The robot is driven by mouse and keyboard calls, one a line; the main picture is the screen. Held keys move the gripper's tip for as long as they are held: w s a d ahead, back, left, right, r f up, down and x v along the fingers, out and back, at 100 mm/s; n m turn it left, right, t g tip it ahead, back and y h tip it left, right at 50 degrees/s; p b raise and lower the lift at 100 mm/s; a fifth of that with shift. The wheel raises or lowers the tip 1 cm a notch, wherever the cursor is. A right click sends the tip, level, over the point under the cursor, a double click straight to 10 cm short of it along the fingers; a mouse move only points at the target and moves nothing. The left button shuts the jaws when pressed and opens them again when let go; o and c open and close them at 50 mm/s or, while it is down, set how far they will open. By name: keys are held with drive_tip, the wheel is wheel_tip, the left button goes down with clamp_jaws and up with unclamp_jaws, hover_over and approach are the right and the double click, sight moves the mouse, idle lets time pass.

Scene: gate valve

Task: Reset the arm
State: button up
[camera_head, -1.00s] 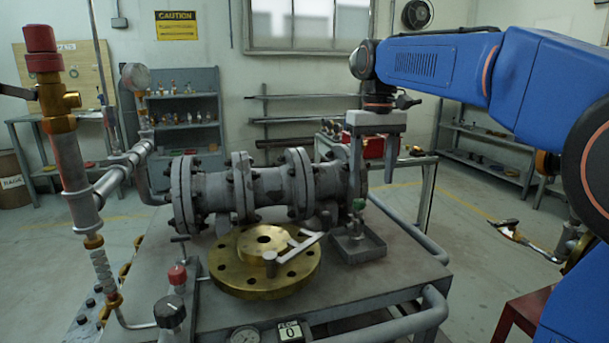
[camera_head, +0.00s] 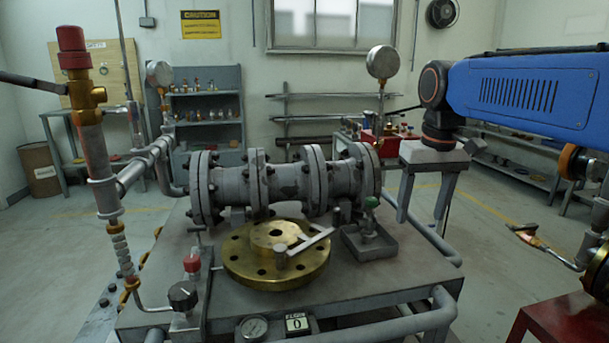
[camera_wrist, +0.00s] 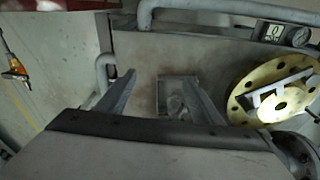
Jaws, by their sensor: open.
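My blue arm comes in from the right in the head view. My gripper (camera_head: 420,200) points down with its two fingers spread apart, just right of the grey flanged pipe (camera_head: 280,186) and near the table's right edge. Its fingers also show in the wrist view (camera_wrist: 160,90), apart and with nothing held between them. The small grey square tray (camera_head: 370,246) with a green-topped part stands on the table left of my gripper. In the wrist view this tray (camera_wrist: 162,96) appears beyond and between the fingers.
A brass flange (camera_head: 262,268) with a grey T-shaped handle lies on the metal table (camera_head: 400,283). A red-capped vertical pipe (camera_head: 71,50) stands at the left. A tall gauge (camera_head: 382,62) rises behind the pipe. A red stand (camera_head: 570,322) is at the lower right. Open floor lies right of the table.

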drive_tip(key=shift+m+t, duration=0.4)
drive_tip(key=shift+t, duration=0.5)
drive_tip(key=s+d+f, duration=0.1)
drive_tip(key=s+f, duration=0.1)
drive_tip(key=s, duration=0.1)
drive_tip(key=s+f, duration=0.3)
drive_tip(key=s, duration=0.1)
drive_tip(key=s+d+f, duration=0.1)
drive_tip(key=s+f, duration=0.2)
drive_tip(key=s, duration=0.1)
drive_tip(key=shift+d+f, duration=0.25)
drive_tip(key=shift+d, duration=0.1)
drive_tip(key=s+d+f+t, duration=0.1)
drive_tip(key=s+f, duration=0.7)
drive_tip(key=f, duration=0.2)
drive_tip(key=shift+s+d+f+m+t, duration=0.2)
drive_tip(key=shift+s+f+m+t, duration=0.1)
drive_tip(key=shift+s, duration=0.1)
